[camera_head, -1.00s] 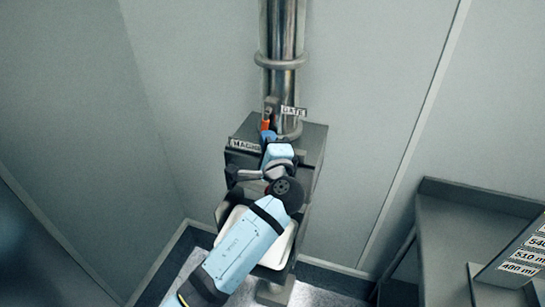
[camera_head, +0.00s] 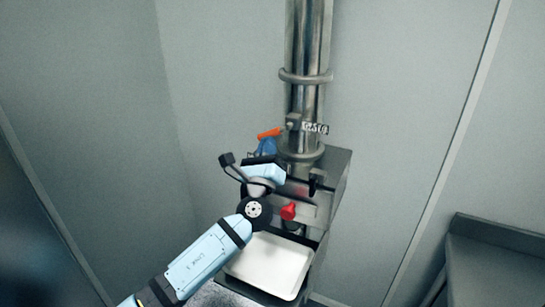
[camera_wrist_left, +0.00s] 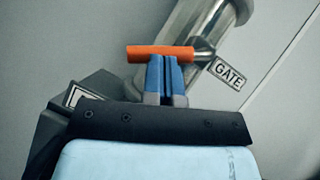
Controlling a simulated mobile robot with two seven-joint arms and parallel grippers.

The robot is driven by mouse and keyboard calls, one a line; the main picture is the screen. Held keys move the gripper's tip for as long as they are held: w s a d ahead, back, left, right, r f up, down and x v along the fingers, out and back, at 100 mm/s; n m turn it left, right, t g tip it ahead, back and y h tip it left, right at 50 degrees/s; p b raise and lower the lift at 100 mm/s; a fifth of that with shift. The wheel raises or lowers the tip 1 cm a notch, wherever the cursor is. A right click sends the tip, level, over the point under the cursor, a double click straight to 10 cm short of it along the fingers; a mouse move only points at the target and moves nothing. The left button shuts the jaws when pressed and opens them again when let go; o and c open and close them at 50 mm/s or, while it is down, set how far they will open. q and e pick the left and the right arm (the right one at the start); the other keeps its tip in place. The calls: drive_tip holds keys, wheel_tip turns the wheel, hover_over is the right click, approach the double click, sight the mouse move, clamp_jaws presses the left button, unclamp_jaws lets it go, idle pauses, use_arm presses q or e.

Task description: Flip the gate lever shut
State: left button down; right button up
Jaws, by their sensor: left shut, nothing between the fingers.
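The gate lever's orange handle (camera_head: 268,133) points out to the left from the metal pipe (camera_head: 308,100), beside the GATE label (camera_head: 315,128). In the left wrist view the handle (camera_wrist_left: 160,53) lies level, joined at its right end to a metal stem by the label (camera_wrist_left: 227,74). My left gripper (camera_head: 266,147) is shut and empty, its blue fingertips (camera_wrist_left: 165,62) right below the middle of the handle. They look to be touching it or very close. My right gripper is not in view.
Below the pipe stands a dark sifter housing (camera_head: 335,170) with a red knob (camera_head: 288,211), partly behind my left arm. A white tray (camera_head: 270,266) sits beneath it. A grey bench (camera_head: 490,260) stands at the right. Walls are close behind the pipe.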

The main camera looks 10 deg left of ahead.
use_arm(q)
drive_tip(key=shift+w+a+r+m+h+b, duration=0.2)
drive_tip(key=shift+a+r+m+h+b, duration=0.25)
drive_tip(key=shift+m+h, duration=0.4)
drive_tip(key=shift+w+a+r+m+h+b, duration=0.15)
drive_tip(key=shift+a+r+m+h+b, duration=0.15)
drive_tip(key=shift+r+m+h, duration=0.55)
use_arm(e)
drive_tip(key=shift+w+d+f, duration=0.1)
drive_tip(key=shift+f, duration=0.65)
use_arm(q)
drive_tip(key=shift+f, duration=0.3)
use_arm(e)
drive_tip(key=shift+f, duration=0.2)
use_arm(q)
drive_tip(key=shift+a, duration=0.1)
